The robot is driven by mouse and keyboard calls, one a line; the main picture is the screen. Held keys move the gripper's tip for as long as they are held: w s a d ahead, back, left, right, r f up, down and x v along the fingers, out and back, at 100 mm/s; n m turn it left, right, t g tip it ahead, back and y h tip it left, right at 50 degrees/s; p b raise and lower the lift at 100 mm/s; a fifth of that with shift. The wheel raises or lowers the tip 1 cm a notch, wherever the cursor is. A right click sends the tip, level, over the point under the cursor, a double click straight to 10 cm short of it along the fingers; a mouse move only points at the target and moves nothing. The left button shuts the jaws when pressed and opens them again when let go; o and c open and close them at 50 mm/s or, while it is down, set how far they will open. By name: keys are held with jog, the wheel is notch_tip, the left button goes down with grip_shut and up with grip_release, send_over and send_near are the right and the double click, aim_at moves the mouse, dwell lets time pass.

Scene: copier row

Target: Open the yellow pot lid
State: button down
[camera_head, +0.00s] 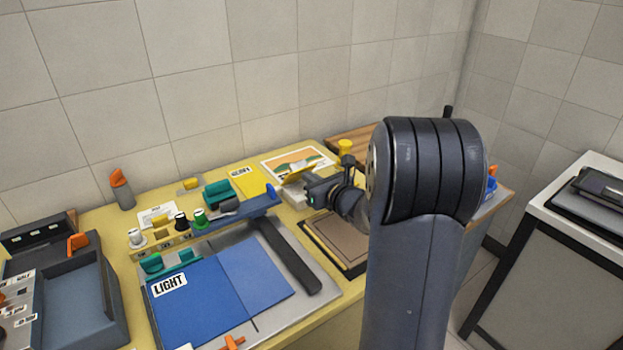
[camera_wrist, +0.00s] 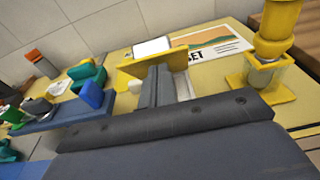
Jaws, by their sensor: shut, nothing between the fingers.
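The yellow lid (camera_head: 299,173) sits tilted up over a low whitish pot (camera_head: 297,192), left of my gripper in the head view. In the wrist view the lid (camera_wrist: 185,61) is a flat yellow flap, raised at an angle just beyond my fingers. Part of the pale pot (camera_wrist: 183,88) shows right of the fingers. My gripper (camera_wrist: 158,80) is shut and empty, its dark fingers close in front of the lid and overlapping it in view. I cannot tell if they touch it. The head view also shows my gripper (camera_head: 311,190) beside the pot.
A yellow-topped clear jar (camera_wrist: 265,75) on a yellow base stands to the right. A printed card (camera_wrist: 212,42) lies behind. Left are a blue bar (camera_head: 257,202), green clips (camera_head: 216,192) and a paper trimmer (camera_head: 293,257). A framed brown panel (camera_head: 333,245) lies in front. The tiled wall closes the back.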

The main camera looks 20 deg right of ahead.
aim_at(300, 162)
jog(key=shift+w+r+g+p, duration=0.1)
jog(key=shift+r+g+p, duration=0.2)
jog(key=shift+p, duration=0.35)
jog(key=shift+r+p, duration=0.1)
jog(key=shift+p, duration=0.2)
jog(key=p, duration=0.2)
jog(key=r+g+p, duration=0.1)
jog(key=p, duration=0.1)
jog(key=shift+w+a+r, duration=0.1)
jog(key=shift+w+r, duration=0.05)
jog(key=shift+w, duration=0.2)
jog(key=w+r+g+p, duration=0.1)
jog(key=g+p, duration=0.1)
jog(key=p, duration=0.3)
jog(key=shift+a+h, duration=0.1)
jog(key=shift+h, duration=0.2)
jog(key=p, duration=0.2)
jog(key=g+p, duration=0.1)
jog(key=p, duration=0.2)
jog(key=shift+w+a+r+p, duration=0.1)
jog(key=shift+w+r+p, duration=0.2)
jog(key=shift+w, duration=0.1)
jog(key=shift+w+g+p, duration=0.25)
jog(key=shift+g+p, duration=0.25)
jog(key=shift+p, duration=0.75)
jog(key=shift+w+f+p, duration=0.1)
jog(key=shift+f+p, duration=0.1)
jog(key=shift+p, duration=0.35)
jog(key=shift+r, duration=0.15)
